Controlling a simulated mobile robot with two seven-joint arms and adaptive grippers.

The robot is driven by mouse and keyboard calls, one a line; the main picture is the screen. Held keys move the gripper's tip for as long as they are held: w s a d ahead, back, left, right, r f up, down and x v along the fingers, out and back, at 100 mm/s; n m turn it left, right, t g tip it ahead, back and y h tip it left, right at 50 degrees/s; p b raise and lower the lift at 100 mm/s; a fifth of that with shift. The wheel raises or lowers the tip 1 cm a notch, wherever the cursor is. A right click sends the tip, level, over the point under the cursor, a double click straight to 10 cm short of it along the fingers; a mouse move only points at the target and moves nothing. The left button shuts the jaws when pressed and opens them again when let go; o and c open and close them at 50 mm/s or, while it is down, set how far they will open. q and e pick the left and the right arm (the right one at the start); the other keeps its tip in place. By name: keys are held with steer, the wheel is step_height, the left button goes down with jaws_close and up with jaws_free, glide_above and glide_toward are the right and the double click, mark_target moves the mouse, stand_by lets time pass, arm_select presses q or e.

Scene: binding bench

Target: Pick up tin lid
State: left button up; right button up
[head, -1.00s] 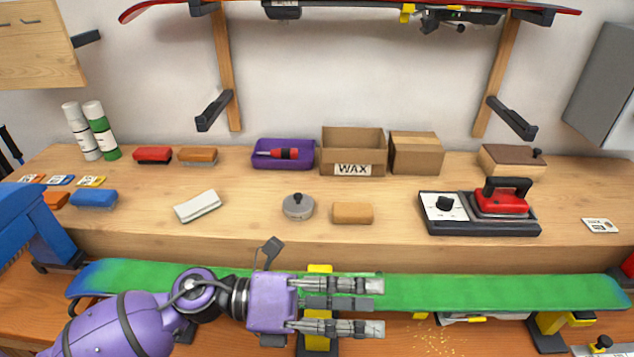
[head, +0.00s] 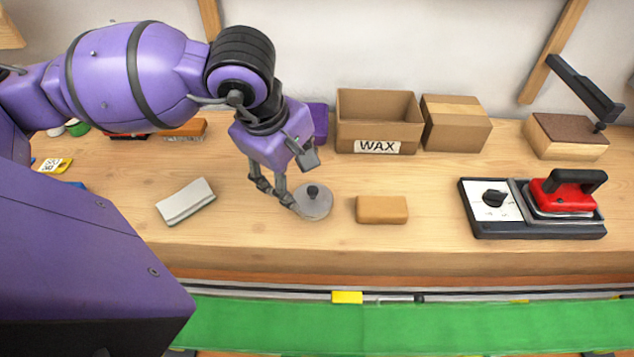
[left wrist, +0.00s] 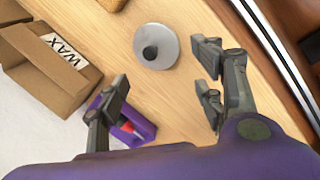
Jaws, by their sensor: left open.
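The tin lid (head: 316,205) is a round grey disc with a dark knob, lying flat on the wooden bench. It also shows in the left wrist view (left wrist: 167,45), ahead of the fingers. My left gripper (head: 280,200) is open and points down at the lid's left side in the head view. In the wrist view its fingers (left wrist: 165,95) are spread apart with nothing between them. In the head view a fingertip overlaps the lid's left edge; I cannot tell whether it touches. My right gripper is not in view.
The WAX box (head: 378,119) and the purple tray (left wrist: 140,128) stand behind. A red iron (head: 563,193) is at right. Bare bench surrounds the lid.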

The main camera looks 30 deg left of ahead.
mark_target(310, 200)
arm_select(q)
steer(key=shift+f, duration=0.4)
steer(key=x, duration=0.4)
steer(key=d+x, duration=0.1)
steer(key=x, duration=0.1)
steer(key=shift+f+p, duration=0.1)
steer(key=shift+p, duration=0.25)
steer(key=shift+f, duration=0.2)
steer(key=c, duration=1.1)
steer(key=shift+o, duration=0.2)
steer(key=shift+w+r, duration=0.1)
